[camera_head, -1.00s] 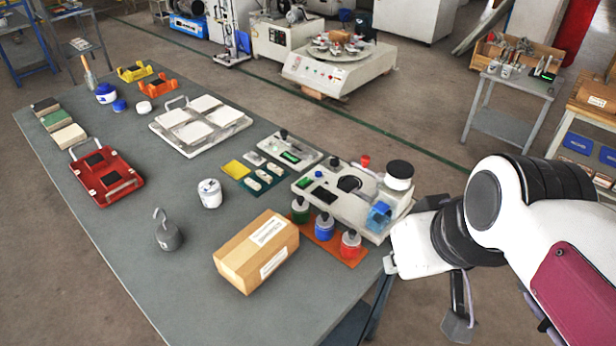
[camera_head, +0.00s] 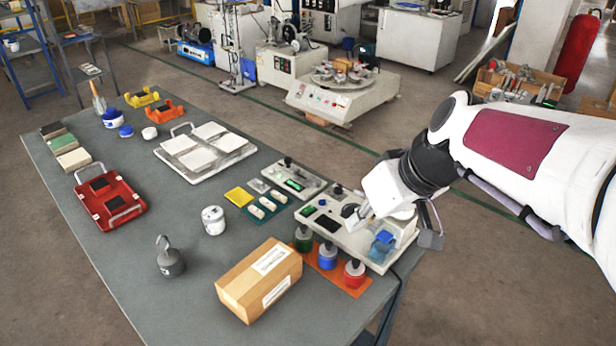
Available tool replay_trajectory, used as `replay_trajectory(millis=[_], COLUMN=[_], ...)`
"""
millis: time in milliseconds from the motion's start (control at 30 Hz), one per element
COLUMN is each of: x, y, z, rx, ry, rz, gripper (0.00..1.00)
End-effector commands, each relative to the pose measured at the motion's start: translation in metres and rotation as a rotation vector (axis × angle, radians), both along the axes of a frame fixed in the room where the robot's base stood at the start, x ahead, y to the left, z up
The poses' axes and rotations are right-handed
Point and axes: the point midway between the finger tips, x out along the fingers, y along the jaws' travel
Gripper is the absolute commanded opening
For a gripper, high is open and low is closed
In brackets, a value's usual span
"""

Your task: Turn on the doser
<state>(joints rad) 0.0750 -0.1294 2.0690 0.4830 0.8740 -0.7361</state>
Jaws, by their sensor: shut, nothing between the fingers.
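The machine that looks like the doser (camera_head: 325,222) is a light grey unit at the table's right edge. It has a small green display, a dark panel, a black round part (camera_head: 350,211) and a blue cup (camera_head: 382,245) at its right end. My gripper (camera_head: 363,213) is over the unit, its tip close to the black round part. It is shut and empty. I cannot tell whether it touches the unit. My gripper and wrist hide the unit's back right part, including the white container with the black lid.
Green, blue and red bottles (camera_head: 327,256) stand on an orange mat in front of the unit. A cardboard box (camera_head: 259,281) lies left of them. A smaller device with a green display (camera_head: 292,181) sits behind left. The table's front left is mostly clear.

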Motion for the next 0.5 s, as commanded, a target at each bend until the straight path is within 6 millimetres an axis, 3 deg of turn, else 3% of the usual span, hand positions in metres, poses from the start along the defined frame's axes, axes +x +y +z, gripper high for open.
replay_trajectory(millis=[500], x=[0.082], y=[0.009], z=[-0.019], rx=[0.064], ry=[-0.052], rz=[0.124], gripper=[0.0])
